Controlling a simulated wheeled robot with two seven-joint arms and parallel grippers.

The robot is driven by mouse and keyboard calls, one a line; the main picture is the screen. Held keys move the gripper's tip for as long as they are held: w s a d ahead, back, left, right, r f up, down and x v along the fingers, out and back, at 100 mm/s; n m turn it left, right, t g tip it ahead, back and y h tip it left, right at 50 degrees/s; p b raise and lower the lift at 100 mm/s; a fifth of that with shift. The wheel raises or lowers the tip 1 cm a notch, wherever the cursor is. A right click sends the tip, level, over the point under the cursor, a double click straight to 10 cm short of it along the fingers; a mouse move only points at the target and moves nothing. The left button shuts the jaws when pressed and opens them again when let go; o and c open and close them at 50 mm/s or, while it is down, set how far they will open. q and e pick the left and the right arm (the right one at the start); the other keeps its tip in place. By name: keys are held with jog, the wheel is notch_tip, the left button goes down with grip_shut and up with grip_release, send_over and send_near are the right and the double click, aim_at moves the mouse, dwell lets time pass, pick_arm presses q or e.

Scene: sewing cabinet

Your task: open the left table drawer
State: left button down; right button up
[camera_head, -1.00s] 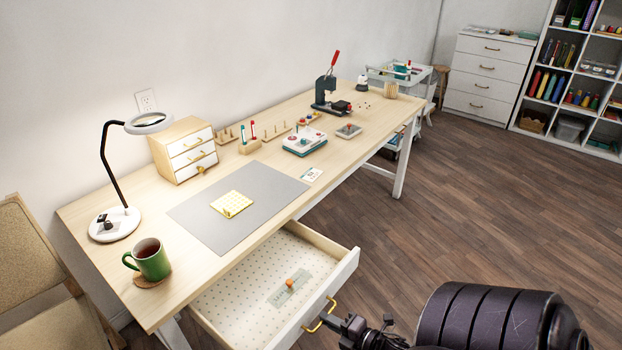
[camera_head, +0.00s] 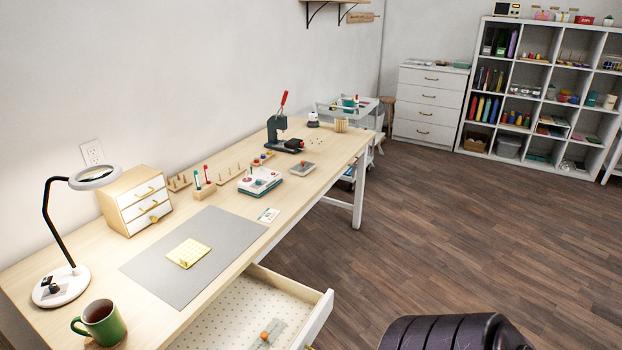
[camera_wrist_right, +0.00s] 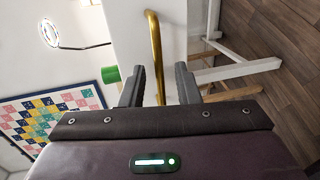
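The table drawer (camera_head: 235,315) is pulled out from the table (camera_head: 215,223), in the lower part of the head view. Its white front (camera_head: 318,318) stands clear of the table edge, and its lower part is cut off by the frame. Inside, an orange-topped item lies on a pale green patch (camera_head: 266,335). In the right wrist view, the brass drawer handle (camera_wrist_right: 154,50) runs between the two fingers of my right gripper (camera_wrist_right: 161,88), which stand apart with gaps showing. My right gripper is out of the head view. My left gripper is in neither view.
A green mug (camera_head: 101,322), a lamp (camera_head: 62,285), a small drawer box (camera_head: 135,200) and a grey mat (camera_head: 150,262) with a yellow pad (camera_head: 188,253) are on the table. Clear wooden floor (camera_head: 430,230) lies to the right of the drawer.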

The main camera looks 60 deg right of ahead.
jog(key=v, duration=0.7)
jog(key=shift+s, duration=0.4)
jog(key=shift+d, duration=0.1)
jog(key=s+a+f+m+g+h, duration=0.1)
jog(key=s+f+m+g+h, duration=0.25)
jog(key=f, duration=0.65)
jog(key=s+f+m+g, duration=0.2)
jog(key=f+m+g, duration=0.3)
jog(key=f, duration=0.4)
jog(key=s+a+f+m+g+y, duration=0.1)
jog(key=s+a+f+m+g, duration=0.2)
jog(key=a+f, duration=0.3)
jog(key=s+a+f+m+g+y, duration=0.1)
jog(key=s+a+f+m+g, duration=0.2)
jog(key=a, duration=0.8)
notch_tip(320, 180, down, 3)
jog(key=shift+s+r+m, duration=0.15)
jog(key=shift+s+m, duration=0.8)
jog(key=shift+s, duration=0.1)
